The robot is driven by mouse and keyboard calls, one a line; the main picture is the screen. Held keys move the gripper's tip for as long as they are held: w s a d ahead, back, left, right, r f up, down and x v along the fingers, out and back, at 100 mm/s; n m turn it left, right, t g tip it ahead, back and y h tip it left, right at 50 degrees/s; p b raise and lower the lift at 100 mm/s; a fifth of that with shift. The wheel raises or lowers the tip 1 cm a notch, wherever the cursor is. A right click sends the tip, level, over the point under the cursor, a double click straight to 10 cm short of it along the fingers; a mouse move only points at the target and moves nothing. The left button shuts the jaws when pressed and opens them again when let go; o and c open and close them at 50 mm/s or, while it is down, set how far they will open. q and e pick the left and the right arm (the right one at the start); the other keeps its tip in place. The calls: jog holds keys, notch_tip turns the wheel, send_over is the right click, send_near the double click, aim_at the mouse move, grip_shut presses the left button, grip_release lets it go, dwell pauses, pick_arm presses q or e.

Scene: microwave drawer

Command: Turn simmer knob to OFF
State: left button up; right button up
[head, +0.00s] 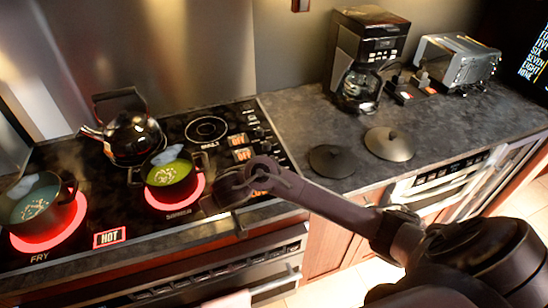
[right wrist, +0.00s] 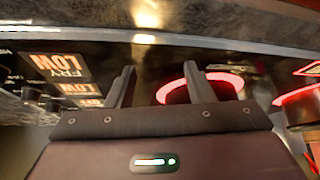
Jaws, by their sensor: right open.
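The stove's control strip runs along the right side of its black top, with a column of small dark knobs (head: 266,146) beside lit signs. A second sign reads LOW (right wrist: 80,88), and a third is too small to read surely. Dark knobs (right wrist: 31,92) show left of them; I cannot tell which is the simmer knob. A pot of green soup (head: 170,172) stands on the glowing simmer burner. My right gripper (head: 212,203) is open and empty over the stove's front right, beside the signs.
A pot (head: 38,205) stands on the glowing fry burner, with a HOT sign (head: 109,237) nearby. A kettle (head: 130,138) stands at the back. Two dark lids (head: 390,144) lie on the counter, before a coffee maker (head: 362,60) and a toaster oven (head: 455,60).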

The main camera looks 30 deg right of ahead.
aim_at(275, 157)
jog(key=w+d+m, duration=0.1)
jog(key=d, duration=0.2)
jog(key=w+d+r+m+h, duration=0.1)
jog(key=w+d, duration=0.1)
jog(key=d, duration=0.1)
jog(key=w+d+m+g, duration=0.1)
jog(key=w+d, duration=0.1)
jog(key=d, duration=0.2)
jog(key=shift+r+h, duration=0.4)
jog(key=d+r+m, duration=0.1)
jog(key=d, duration=0.2)
jog(key=d+r+m+g+h, duration=0.1)
jog(key=d+m, duration=0.1)
jog(key=d, duration=0.2)
jog(key=d+r+m+b, duration=0.1)
jog(key=d+m, duration=0.1)
jog(key=d, duration=0.2)
jog(key=shift+w+r+g, duration=0.1)
jog(key=shift+w+g, duration=0.05)
jog(key=shift+g, duration=0.25)
jog(key=shift+b+x, duration=0.75)
jog(key=shift+x, duration=0.45)
jog(key=shift+w+x, duration=0.2)
jog(key=shift+x, duration=2)
jog(key=shift+d+r, duration=0.1)
jog(key=c, duration=1)
